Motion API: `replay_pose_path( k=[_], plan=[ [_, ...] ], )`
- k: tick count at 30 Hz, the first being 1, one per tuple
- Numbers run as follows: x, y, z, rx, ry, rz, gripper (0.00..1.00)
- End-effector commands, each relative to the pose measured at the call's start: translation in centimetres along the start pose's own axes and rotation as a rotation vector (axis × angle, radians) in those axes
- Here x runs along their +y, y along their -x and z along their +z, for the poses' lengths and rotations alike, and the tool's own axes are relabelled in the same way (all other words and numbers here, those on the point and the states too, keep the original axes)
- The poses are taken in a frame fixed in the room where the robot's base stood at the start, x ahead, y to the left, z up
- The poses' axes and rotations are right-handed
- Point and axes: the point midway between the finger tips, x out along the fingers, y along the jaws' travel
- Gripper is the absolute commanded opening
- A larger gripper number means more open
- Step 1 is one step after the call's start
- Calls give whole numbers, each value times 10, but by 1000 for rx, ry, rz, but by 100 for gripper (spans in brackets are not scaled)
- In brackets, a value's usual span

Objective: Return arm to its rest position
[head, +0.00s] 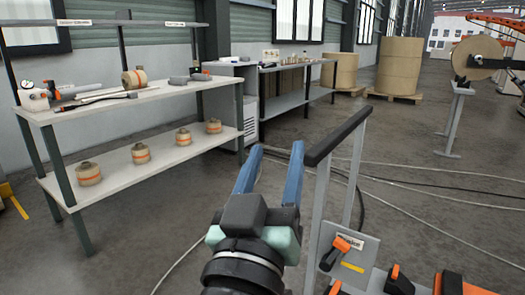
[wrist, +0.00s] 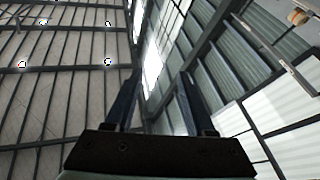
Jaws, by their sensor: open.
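My gripper (head: 275,162) shows in the head view at the lower middle, its two blue fingers apart and pointing away and up. Nothing is between the fingers. In the wrist view my gripper (wrist: 158,80) also shows with its fingers spread and empty. My gripper is in the air and appears just left of a grey frame with a black top bar (head: 338,136) in the head view. I cannot tell the gap between them.
A two-level workbench (head: 150,101) with tools and several banded jars stands at left. A second bench (head: 300,98) is behind it. An orange-handled control panel (head: 345,250) is at lower right. Cables (head: 425,190) cross the floor. Large paper rolls (head: 398,68) stand at the back.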

Motion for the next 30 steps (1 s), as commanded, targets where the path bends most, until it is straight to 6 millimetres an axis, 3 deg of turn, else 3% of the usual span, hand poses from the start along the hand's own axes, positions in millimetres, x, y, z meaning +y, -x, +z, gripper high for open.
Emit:
replay_pose_path(
  k=[1,3,8,9,30],
  plan=[
    [13,0,-41,97,-80,-11,55],
    [28,8,-90,221,-180,-42,55],
    [61,46,-190,505,-361,-123,55],
    [65,40,-212,510,-370,-134,55],
    [112,-39,-410,490,-364,-135,55]
  ],
)
